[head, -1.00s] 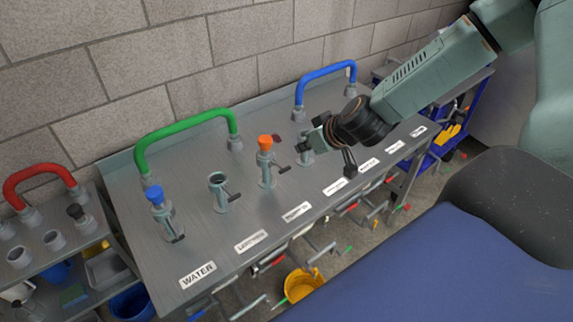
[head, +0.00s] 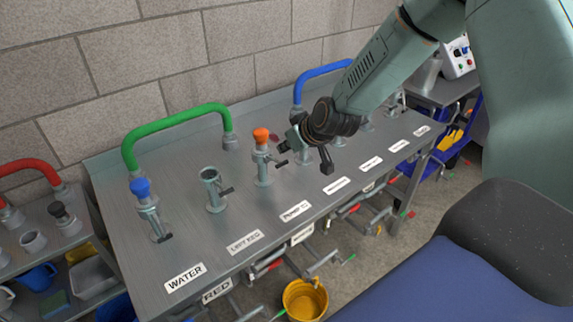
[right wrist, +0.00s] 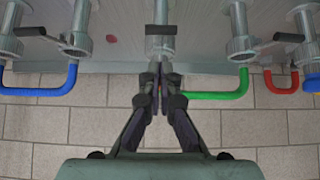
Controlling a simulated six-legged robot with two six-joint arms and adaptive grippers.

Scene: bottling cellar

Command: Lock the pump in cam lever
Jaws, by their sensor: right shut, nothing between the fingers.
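The pump in coupling (head: 263,168), behind the PUMP IN label (head: 296,210), is a grey upright fitting with an orange cap (head: 261,135). Its black cam lever (head: 278,163) sticks out to the right in the head view. My right gripper (head: 286,146) is shut and empty, just right of the coupling and close above the lever. My left gripper is not in view.
To the left stand the open left keg coupling (head: 214,190) and the blue-capped water coupling (head: 147,208), each with a lever. A green hose (head: 175,119) arches behind them. A blue hose (head: 322,70) and further couplings lie to the right. The front of the metal tabletop is clear.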

